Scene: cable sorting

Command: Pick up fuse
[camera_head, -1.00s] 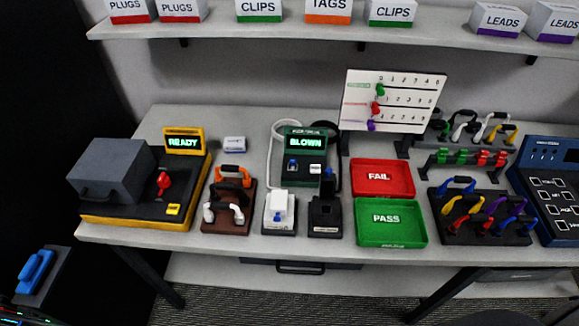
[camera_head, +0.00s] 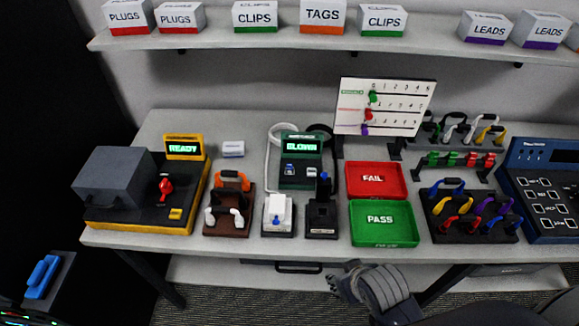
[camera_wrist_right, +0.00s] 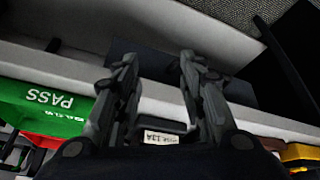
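I cannot make out a loose fuse in any view. A dark drawer (camera_head: 298,267) with a handle is under the table's front edge; it looks shut. In the right wrist view a small white label (camera_wrist_right: 160,137), seemingly ending in "13A", shows by a dark handle. A green tester (camera_head: 300,172) reads "BLOWN". My right gripper (camera_head: 345,282) is in front of the table's edge, below the green PASS tray (camera_head: 385,241) and right of the drawer. In the wrist view (camera_wrist_right: 157,60) its fingers are apart with nothing between them. My left gripper is not visible.
A red FAIL tray (camera_head: 378,194) lies behind the PASS tray. A yellow and black READY machine (camera_head: 140,215) stands at the left. White and black holders (camera_head: 279,218) stand before the tester. A lead rack (camera_head: 470,230) is at the right. Labelled boxes (camera_head: 254,17) line the shelf.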

